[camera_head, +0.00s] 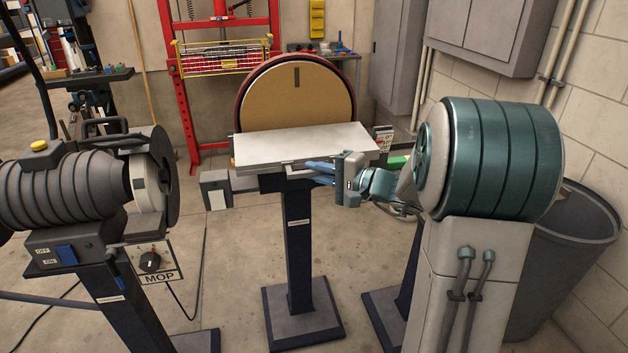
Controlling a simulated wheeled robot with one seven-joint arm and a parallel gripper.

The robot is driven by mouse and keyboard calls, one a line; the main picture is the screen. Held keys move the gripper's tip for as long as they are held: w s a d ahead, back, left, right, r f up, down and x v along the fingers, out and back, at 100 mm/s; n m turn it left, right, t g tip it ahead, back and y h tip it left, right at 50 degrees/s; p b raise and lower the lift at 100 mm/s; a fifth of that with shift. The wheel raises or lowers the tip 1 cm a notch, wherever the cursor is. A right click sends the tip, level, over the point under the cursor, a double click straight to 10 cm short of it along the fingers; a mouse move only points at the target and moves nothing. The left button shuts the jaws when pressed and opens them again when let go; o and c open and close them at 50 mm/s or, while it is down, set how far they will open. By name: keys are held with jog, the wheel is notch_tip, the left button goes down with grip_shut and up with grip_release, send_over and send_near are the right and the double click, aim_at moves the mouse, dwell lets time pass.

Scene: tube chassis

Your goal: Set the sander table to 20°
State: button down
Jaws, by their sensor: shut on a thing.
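The sander table (295,143) is a flat pale grey plate in front of the tan round sanding disc (298,95), on a dark blue pedestal. It looks close to level; its exact angle and any scale cannot be read. My gripper (312,172) is at the table's front edge, right of the middle, reaching in from the right. Its blue fingers are shut at a part just under that edge, which looks like the table's front rim or a handle on it; the fingers hide the contact.
A dark polishing machine marked MOP (85,200) stands at the left. A grey bin (570,260) stands by the right wall behind my arm. A red press frame (180,85) and grey cabinets (490,35) are at the back. Bare floor shows left of the pedestal.

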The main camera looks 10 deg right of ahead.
jog(key=f+b, duration=0.1)
jog(key=b, duration=0.3)
jog(key=f+n+t+y+b, duration=0.1)
jog(key=f+b, duration=0.1)
jog(key=b, duration=0.3)
jog(key=w+f+n+b, duration=0.1)
jog(key=f+b, duration=0.1)
jog(key=b, duration=0.2)
jog(key=shift+w, duration=0.1)
jog(key=shift+r+t+y+b, duration=0.1)
jog(key=shift+t+y+b, duration=0.2)
jog(key=c, duration=1.5)
grip_release()
jog(key=shift+o, duration=0.2)
jog(key=p+v, duration=0.1)
jog(key=v, duration=1.2)
jog(key=shift+s+d, duration=0.3)
jog(key=shift+d, duration=0.05)
